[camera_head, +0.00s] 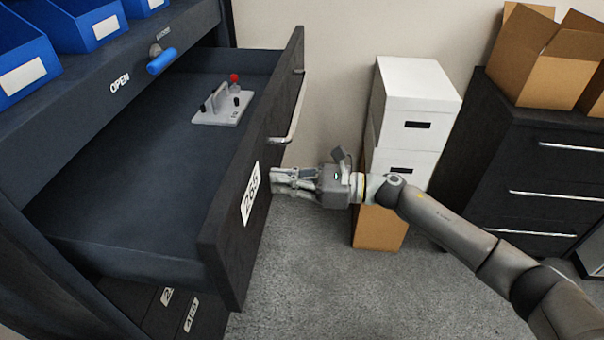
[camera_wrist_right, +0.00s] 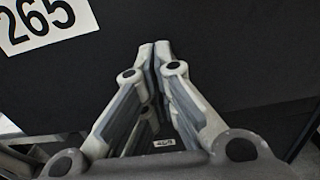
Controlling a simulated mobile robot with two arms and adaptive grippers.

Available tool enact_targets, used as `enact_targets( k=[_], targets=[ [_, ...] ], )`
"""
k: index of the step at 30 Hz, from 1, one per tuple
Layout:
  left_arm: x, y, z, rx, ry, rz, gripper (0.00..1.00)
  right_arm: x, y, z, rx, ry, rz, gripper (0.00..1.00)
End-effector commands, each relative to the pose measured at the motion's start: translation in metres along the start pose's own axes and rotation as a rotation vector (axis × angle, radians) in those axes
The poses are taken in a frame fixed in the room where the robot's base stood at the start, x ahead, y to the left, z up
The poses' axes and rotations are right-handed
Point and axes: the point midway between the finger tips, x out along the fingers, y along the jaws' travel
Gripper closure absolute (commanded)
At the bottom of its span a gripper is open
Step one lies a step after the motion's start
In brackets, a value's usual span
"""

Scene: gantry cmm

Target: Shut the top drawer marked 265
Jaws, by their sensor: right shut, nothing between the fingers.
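The top drawer marked 265 (camera_head: 225,235) is dark and stands pulled far out of its cabinet. Its white 265 label (camera_head: 250,193) is on the front, and a metal bar handle (camera_head: 293,118) is fixed farther along it. My right gripper (camera_head: 273,180) is shut and empty, with its fingertips at the drawer front beside the label. In the right wrist view the shut fingertips (camera_wrist_right: 154,45) point at the dark front, below and right of the label (camera_wrist_right: 42,20). Whether they touch it I cannot tell. My left gripper is not in view.
A grey fixture with a red knob (camera_head: 222,105) lies inside the drawer. Blue bins (camera_head: 25,70) stand on the cabinet above, near a blue lever (camera_head: 160,62) by the word OPEN. White boxes (camera_head: 415,95) and a dark drawer unit (camera_head: 500,150) stand to the right.

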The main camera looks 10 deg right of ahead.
Motion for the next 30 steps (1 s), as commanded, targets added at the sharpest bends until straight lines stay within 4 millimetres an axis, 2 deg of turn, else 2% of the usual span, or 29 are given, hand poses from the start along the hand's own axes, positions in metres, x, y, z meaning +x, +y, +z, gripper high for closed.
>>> enact_targets(
  k=[15,19,25,30],
  targets=[
    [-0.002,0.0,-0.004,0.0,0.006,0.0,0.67,0.007,0.0,-0.001,0.0,0.0,-0.001,1.0],
    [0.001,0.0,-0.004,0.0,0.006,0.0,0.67,0.014,0.0,-0.002,0.001,-0.002,0.0,1.0],
    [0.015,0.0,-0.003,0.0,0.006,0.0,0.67,0.044,0.001,-0.003,-0.003,-0.004,0.003,1.0],
    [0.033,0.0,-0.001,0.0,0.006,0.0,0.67,0.087,0.001,-0.003,-0.003,-0.006,0.004,1.0]
  ],
)
